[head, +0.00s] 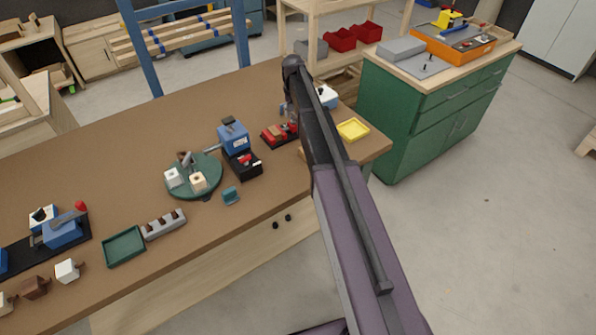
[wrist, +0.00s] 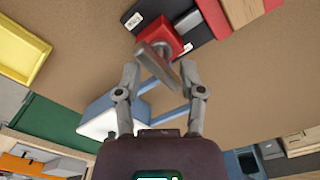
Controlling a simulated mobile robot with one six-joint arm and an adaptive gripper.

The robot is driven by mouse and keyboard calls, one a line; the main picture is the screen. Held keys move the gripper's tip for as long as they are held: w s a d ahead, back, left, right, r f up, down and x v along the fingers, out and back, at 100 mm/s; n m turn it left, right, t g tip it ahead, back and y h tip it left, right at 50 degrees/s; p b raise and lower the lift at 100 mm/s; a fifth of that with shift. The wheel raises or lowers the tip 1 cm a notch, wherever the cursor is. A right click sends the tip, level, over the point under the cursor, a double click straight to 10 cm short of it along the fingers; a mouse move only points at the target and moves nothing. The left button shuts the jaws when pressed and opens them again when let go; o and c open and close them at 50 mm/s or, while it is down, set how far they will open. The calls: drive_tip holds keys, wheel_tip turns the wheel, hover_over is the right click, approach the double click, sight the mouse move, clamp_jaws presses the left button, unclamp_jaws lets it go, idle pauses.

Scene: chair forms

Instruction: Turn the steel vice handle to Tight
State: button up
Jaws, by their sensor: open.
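The steel handle (wrist: 156,68) is a grey bar running diagonally from a round hub on the red vice block (wrist: 158,36). The red vice (head: 279,133) also shows in the head view on a black base, partly behind my arm; its handle is hidden there. In the wrist view my gripper (wrist: 160,72) is open, with one finger on each side of the handle. I cannot tell whether either finger touches it. A small white label (wrist: 134,20) lies on the black base, too small to read. My fingers are not clear in the head view.
A blue and white object (wrist: 110,118) stands close beside my left finger. A yellow tray (head: 353,130) lies near the bench's right end. A blue device (head: 234,138) and a green turntable (head: 205,186) stand to the left. The bench's left back is clear.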

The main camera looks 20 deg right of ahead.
sight(294, 114)
drive_tip(key=m, duration=0.5)
drive_tip(key=shift+m, duration=0.4)
drive_tip(key=m, duration=0.4)
drive_tip(key=shift+m, duration=0.4)
wheel_tip(294, 114, up, 14)
drive_tip(key=p, duration=1.4)
drive_tip(key=s+a+f+n+b, duration=0.2)
drive_tip(key=s+f+n+b, duration=0.1)
drive_tip(key=s, duration=0.7)
drive_tip(key=s+a+f+n+b, duration=0.2)
drive_tip(key=s+f+n+b, duration=0.2)
drive_tip(key=s, duration=0.6)
drive_tip(key=s+a+f+n+b, duration=0.3)
drive_tip(key=s+n, duration=0.3)
drive_tip(key=s, duration=0.4)
drive_tip(key=shift+f+n+b, duration=0.3)
drive_tip(key=shift+f+b, duration=0.15)
drive_tip(key=shift+b, duration=0.05)
drive_tip(key=shift+s, duration=0.15)
drive_tip(key=shift+s+a+n, duration=0.15)
drive_tip(key=shift+s+n, duration=0.15)
drive_tip(key=shift+s, duration=0.3)
